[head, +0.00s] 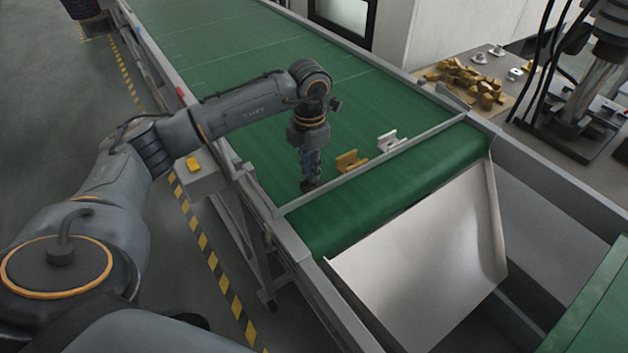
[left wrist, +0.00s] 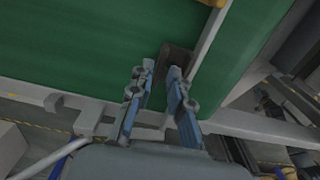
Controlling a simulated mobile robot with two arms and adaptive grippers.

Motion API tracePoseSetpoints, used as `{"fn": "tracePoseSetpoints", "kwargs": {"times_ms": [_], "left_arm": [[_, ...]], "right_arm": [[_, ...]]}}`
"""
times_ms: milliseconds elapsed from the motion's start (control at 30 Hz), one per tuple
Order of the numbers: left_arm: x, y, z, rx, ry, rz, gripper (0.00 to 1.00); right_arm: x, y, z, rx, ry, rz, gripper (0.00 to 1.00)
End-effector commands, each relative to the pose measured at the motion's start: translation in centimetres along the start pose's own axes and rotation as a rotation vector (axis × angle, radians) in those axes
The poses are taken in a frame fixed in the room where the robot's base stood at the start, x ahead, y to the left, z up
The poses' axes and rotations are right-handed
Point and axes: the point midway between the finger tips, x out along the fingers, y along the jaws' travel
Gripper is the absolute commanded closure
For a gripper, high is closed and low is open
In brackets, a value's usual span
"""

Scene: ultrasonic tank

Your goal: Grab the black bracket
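The black bracket (head: 309,185) lies on the green conveyor belt near its left side, just behind the cross bar. It also shows in the left wrist view (left wrist: 179,58), dark and partly hidden by a finger. My left gripper (head: 311,174) points down directly over the bracket. In the left wrist view its two blue fingers (left wrist: 161,68) stand apart, with part of the bracket between and beyond their tips. I cannot tell whether the fingers touch it. My right gripper is in neither view.
A brass bracket (head: 351,161) and a silver bracket (head: 388,140) lie to the right along the cross bar (head: 385,157). A metal chute (head: 425,265) slopes from the belt end. A bench at the right holds brass parts (head: 470,80). The belt (head: 235,55) behind is clear.

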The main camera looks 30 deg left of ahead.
Motion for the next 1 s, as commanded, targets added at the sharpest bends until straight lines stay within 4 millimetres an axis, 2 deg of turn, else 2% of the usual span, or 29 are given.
{"fn": "tracePoseSetpoints", "kwargs": {"times_ms": [133, 367, 467, 867, 1000], "left_arm": [[1.3, 0.0, -0.1, -0.001, 0.002, 0.0, 0.82], [1.6, 0.1, -0.1, -0.001, 0.0, 0.001, 0.82], [1.6, 0.1, 0.0, 0.0, 0.0, 0.001, 1.0], [1.4, 0.1, 0.0, -0.001, -0.002, 0.001, 1.0], [0.6, 0.1, 0.0, -0.001, -0.002, 0.001, 1.0]], "right_arm": [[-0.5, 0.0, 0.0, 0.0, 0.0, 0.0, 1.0], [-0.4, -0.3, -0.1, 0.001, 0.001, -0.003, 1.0], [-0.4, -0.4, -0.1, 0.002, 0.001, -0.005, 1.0], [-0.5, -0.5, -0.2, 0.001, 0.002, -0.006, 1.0], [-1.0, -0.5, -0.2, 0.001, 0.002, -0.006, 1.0]]}}
